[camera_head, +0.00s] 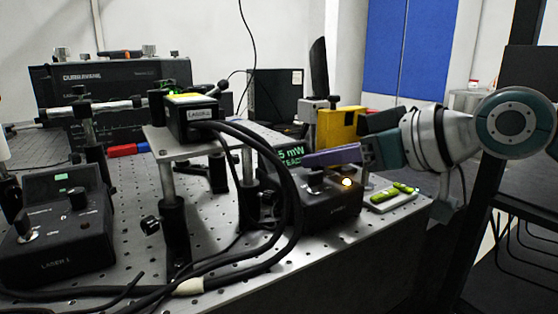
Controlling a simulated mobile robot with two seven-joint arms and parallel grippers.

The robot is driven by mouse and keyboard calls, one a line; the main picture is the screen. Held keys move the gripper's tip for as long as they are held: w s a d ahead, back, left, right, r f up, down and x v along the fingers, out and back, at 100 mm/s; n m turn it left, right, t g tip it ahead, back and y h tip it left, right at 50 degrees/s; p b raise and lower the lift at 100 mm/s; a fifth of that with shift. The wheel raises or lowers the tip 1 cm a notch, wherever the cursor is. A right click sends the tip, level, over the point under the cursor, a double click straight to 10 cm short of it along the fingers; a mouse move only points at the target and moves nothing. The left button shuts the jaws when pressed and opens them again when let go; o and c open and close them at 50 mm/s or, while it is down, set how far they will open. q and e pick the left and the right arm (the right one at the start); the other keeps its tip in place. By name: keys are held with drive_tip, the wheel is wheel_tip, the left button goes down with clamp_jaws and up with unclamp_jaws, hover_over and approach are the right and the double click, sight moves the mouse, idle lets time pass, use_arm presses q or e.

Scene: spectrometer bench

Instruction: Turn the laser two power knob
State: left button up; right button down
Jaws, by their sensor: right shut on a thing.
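The laser two control box (322,212) is a dark unit at the middle right of the bench, with a lit orange lamp (347,183) and a green "5 mW" readout (290,153). My right gripper (312,162) reaches in from the right, a purple finger just above the box's top panel. It is shut on the laser two power knob, whose grip area is mostly hidden by the finger. A small knob or switch part (316,182) shows below the finger. My left gripper is out of view.
Thick black cables (290,200) loop left of the box from a raised laser head (193,120) on a platform. The laser one box (58,232) stands at the left. A yellow block-like part (338,126) is behind the finger. A pale tray (392,199) lies right.

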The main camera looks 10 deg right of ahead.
drive_tip(key=c, duration=1)
unclamp_jaws()
drive_tip(key=p+v, duration=0.1)
drive_tip(key=v, duration=0.9)
drive_tip(key=s+a+r+g+h+p, duration=0.1)
drive_tip(key=s+a+g+p, duration=0.3)
drive_tip(key=s+a+p, duration=0.7)
drive_tip(key=s+d+r+m+g+h+p, duration=0.2)
drive_tip(key=s+d+m+h+p, duration=0.1)
drive_tip(key=s+d+p, duration=0.3)
drive_tip(key=s+d+r+m+g+h+p, duration=0.1)
drive_tip(key=s+d+m+g+h+p, duration=0.15)
drive_tip(key=s+p, duration=0.4)
drive_tip(key=shift+n+t+h, duration=0.35)
drive_tip(key=shift+t, duration=0.1)
drive_tip(key=r+p, duration=1.1)
drive_tip(key=r, duration=0.1)
drive_tip(key=r+p, duration=1.2)
drive_tip(key=s+r+p, duration=0.1)
drive_tip(key=r+p, duration=1.1)
drive_tip(key=r, duration=0.1)
drive_tip(key=shift+s+d, duration=0.1)
drive_tip(key=shift+d, duration=0.25)
